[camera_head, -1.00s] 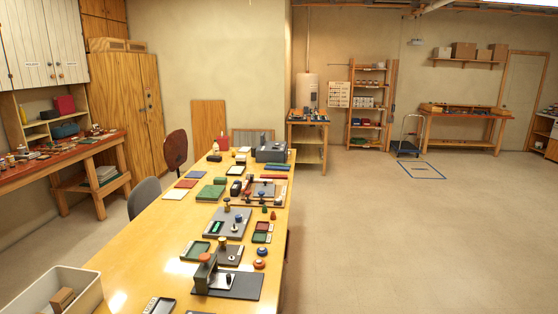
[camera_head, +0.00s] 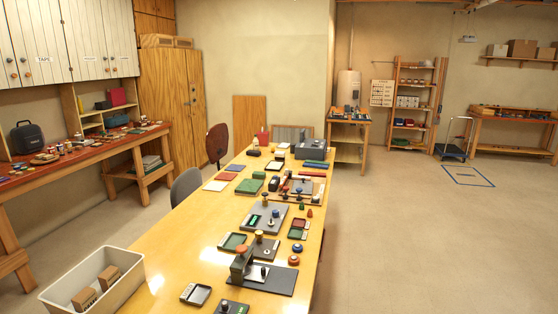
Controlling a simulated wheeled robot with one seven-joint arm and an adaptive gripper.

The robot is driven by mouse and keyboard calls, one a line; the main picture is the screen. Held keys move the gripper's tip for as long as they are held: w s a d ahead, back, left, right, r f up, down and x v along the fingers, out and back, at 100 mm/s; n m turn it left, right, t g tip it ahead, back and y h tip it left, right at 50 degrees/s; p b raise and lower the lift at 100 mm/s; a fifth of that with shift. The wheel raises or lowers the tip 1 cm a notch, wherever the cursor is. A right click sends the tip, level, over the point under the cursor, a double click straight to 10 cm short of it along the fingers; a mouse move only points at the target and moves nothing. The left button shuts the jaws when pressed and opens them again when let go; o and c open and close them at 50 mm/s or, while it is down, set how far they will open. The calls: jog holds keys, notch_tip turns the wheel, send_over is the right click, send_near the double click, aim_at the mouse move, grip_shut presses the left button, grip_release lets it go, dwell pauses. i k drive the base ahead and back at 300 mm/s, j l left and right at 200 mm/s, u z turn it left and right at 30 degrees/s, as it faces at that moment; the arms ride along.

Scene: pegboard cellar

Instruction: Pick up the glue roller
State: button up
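I cannot pick out the glue roller for certain. Many small craft tools lie on the long yellow table (camera_head: 185,247), and they are too small to tell apart. A grey stamping press (camera_head: 243,262) with an orange knob stands on a dark board near the front. Behind it are a green-lined tray (camera_head: 233,242), a dark board with a knobbed tool (camera_head: 264,247), and a grey board with more knobbed tools (camera_head: 266,215). More small items lie on the red-topped left bench (camera_head: 75,157). My gripper is in no view.
A pale bin (camera_head: 128,262) with brown blocks stands at the table's front left. A grey chair (camera_head: 186,187) and a brown chair (camera_head: 217,143) stand along its left side. Open floor (camera_head: 430,240) lies to the right. A trolley (camera_head: 452,148) stands at the back right.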

aim_at(278, 155)
jog(key=i+l+z, duration=0.35)
jog(key=i, duration=0.8)
jog(key=i+z, duration=0.35)
jog(key=i, duration=0.75)
jog(key=i+u, duration=0.1)
jog(key=i, duration=0.55)
jog(key=i+l, duration=0.15)
jog(key=i, duration=0.55)
jog(key=i+l+u, duration=0.15)
jog(key=i, duration=0.5)
jog(key=i+l+u, duration=0.1)
jog(key=i+u, duration=0.3)
jog(key=i+l+u, duration=0.2)
jog(key=u, duration=0.2)
jog(key=i+l+u, duration=0.9)
jog(key=l+u, duration=0.3)
jog(key=i+l+u, duration=0.45)
jog(key=l, duration=0.35)
jog(key=i+j, duration=0.05)
jog(key=i, duration=0.05)
